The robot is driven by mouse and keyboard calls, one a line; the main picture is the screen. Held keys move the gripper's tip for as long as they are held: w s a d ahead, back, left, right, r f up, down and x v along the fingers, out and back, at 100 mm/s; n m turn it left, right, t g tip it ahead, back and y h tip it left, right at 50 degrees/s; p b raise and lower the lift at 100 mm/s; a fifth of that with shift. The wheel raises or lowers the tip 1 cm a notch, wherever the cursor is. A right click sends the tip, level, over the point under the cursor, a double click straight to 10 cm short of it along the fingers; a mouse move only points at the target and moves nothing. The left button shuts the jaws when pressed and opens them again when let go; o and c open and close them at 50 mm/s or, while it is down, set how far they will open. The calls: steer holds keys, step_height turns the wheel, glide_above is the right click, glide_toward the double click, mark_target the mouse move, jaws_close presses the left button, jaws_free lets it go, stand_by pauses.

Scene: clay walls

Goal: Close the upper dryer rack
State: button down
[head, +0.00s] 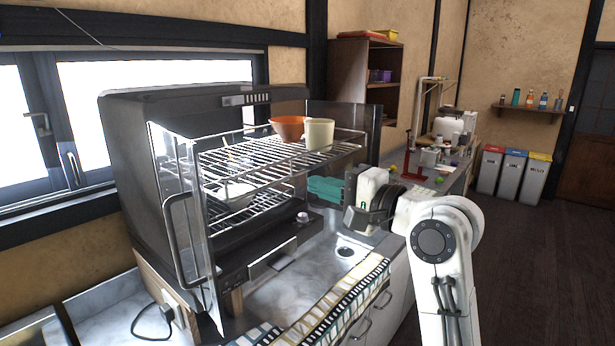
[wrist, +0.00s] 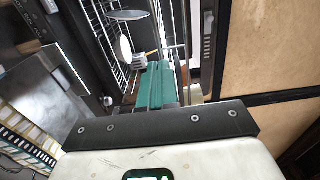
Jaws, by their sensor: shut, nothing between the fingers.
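The dish dryer (head: 125,150) is a dark box with its front open and a clear door with a handle (head: 178,240) swung out at left. Its upper rack (head: 235,165) is a wire shelf that sticks out of the front. An orange bowl (head: 287,127) and a cream cup (head: 319,134) stand on it. A lower wire rack (head: 250,207) with pale dishes sits below, inside the dryer. My gripper (head: 350,190) is shut and empty, below and right of the upper rack's front right corner, apart from it.
A checkered cloth (head: 340,305) hangs over the counter's front edge. A wooden shelf (head: 350,70) stands behind. The floor at right is clear.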

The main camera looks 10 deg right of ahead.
steer(key=shift+p+x, duration=0.3)
steer(key=shift+x, duration=1.6)
